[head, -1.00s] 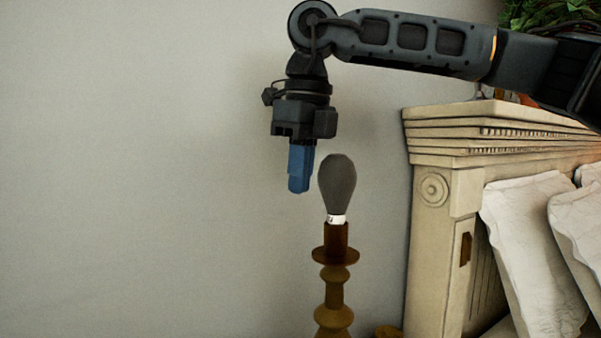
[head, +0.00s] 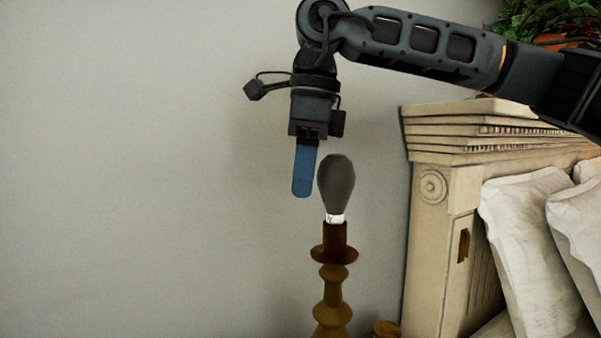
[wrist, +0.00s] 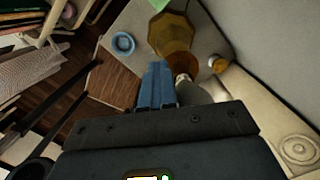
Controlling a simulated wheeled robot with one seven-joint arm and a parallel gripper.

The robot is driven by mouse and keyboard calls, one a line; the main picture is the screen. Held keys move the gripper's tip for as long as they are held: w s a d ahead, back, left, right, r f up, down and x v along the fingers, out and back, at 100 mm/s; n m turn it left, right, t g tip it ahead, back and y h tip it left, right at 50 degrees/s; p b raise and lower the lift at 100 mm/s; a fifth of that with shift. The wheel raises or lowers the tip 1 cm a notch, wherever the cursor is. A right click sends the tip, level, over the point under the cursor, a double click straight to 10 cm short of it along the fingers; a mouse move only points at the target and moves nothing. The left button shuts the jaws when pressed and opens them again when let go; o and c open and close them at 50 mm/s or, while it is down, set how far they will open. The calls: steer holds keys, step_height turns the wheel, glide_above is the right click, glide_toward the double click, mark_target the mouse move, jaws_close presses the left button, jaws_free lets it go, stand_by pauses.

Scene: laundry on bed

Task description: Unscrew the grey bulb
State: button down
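The grey bulb (head: 337,180) stands upright in the brown socket (head: 336,240) of a turned, brownish lamp stand (head: 332,293). A short white collar shows below the bulb. My gripper (head: 302,192) points down just left of the bulb, with its blue fingers beside it and apart from it in the head view. In the wrist view, the blue fingers of my gripper (wrist: 157,72) lie side by side with no clear gap and nothing between them. The grey bulb (wrist: 198,93) is right of them there, partly hidden by my gripper's body.
A cream carved headboard (head: 430,220) with white pillows (head: 540,260) stands at the right. The wall (head: 130,170) at the left is bare. In the wrist view, a blue ring-shaped item (wrist: 123,43) and a small gold round item (wrist: 218,64) sit near the lamp base (wrist: 172,35).

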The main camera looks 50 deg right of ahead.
steer(key=shift+s+a+n, duration=0.1)
steer(key=shift+n, duration=0.2)
steer(key=shift+s, duration=0.1)
steer(key=n, duration=0.1)
steer(key=s+n, duration=0.1)
steer(key=n, duration=0.1)
steer(key=shift+s+a, duration=0.1)
steer(key=shift+s, duration=0.15)
steer(key=shift+s+n+g+y, duration=0.2)
steer(key=shift+s+n, duration=0.2)
steer(key=shift+n, duration=0.55)
steer(key=shift+s+n+g+y, duration=0.15)
steer(key=shift+s+n, duration=0.25)
steer(key=shift+n, duration=0.55)
steer(key=c, duration=1.8)
jaws_free()
steer(key=shift+c, duration=0.2)
